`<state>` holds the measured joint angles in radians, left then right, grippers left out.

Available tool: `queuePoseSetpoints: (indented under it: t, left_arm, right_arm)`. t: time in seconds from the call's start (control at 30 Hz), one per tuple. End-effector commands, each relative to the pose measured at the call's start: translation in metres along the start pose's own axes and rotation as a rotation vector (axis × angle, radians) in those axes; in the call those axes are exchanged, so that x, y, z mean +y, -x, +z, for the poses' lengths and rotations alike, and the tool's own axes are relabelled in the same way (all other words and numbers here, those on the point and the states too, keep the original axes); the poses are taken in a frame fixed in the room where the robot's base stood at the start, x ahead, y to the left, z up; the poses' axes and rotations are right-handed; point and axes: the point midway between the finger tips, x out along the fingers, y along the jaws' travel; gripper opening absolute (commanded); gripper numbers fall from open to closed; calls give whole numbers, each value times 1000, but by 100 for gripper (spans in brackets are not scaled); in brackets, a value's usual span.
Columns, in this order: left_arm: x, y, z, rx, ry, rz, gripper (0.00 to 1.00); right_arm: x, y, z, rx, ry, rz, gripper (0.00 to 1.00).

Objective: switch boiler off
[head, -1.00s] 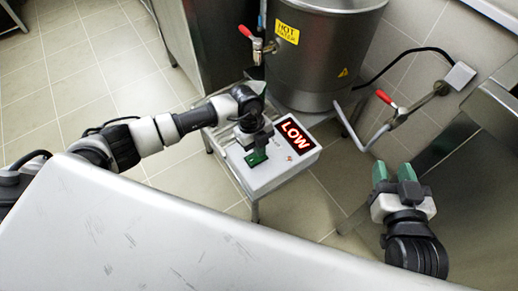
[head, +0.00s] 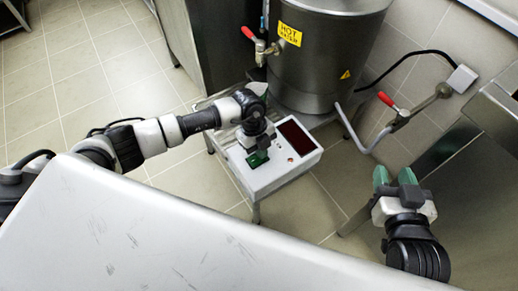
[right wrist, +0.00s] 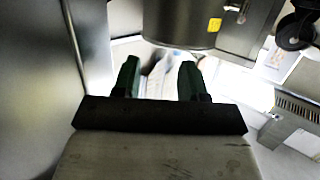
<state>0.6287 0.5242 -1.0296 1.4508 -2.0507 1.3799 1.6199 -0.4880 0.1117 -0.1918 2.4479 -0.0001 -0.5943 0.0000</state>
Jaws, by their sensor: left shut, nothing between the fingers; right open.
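The boiler (head: 315,65) is a steel cylinder with a yellow "HOT WATER" label and a red-handled tap, at the top middle of the head view. In front of it stands a white control box (head: 275,178) with a dark, blank display (head: 296,137). My left gripper (head: 257,158) is shut and empty, its green fingertips down at the left part of the box's top; they hide what is under them. My right gripper (head: 392,180) is open and empty, to the right of the box. Its green fingers also show in the right wrist view (right wrist: 158,80), apart with nothing between.
A pipe with a red-handled valve (head: 400,115) runs from the wall to the right of the boiler. A black cable (head: 415,52) leads to a wall socket (head: 462,78). A pale worktop (head: 150,230) fills the front. Tiled floor is clear at left.

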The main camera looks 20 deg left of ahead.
Motion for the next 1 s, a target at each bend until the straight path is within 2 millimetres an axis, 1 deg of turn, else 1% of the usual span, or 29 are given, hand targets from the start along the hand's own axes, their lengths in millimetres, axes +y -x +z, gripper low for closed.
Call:
queuePoseSetpoints:
  t: [0.57,1.0]
  left_arm:
    - [7,4,-1,-1,0,1,0]
    - [12,6,-2,0,-1,0,0]
  right_arm:
    - [5,10,26,-211,1,13,43]
    - [8,22,45,-367,0,22,43]
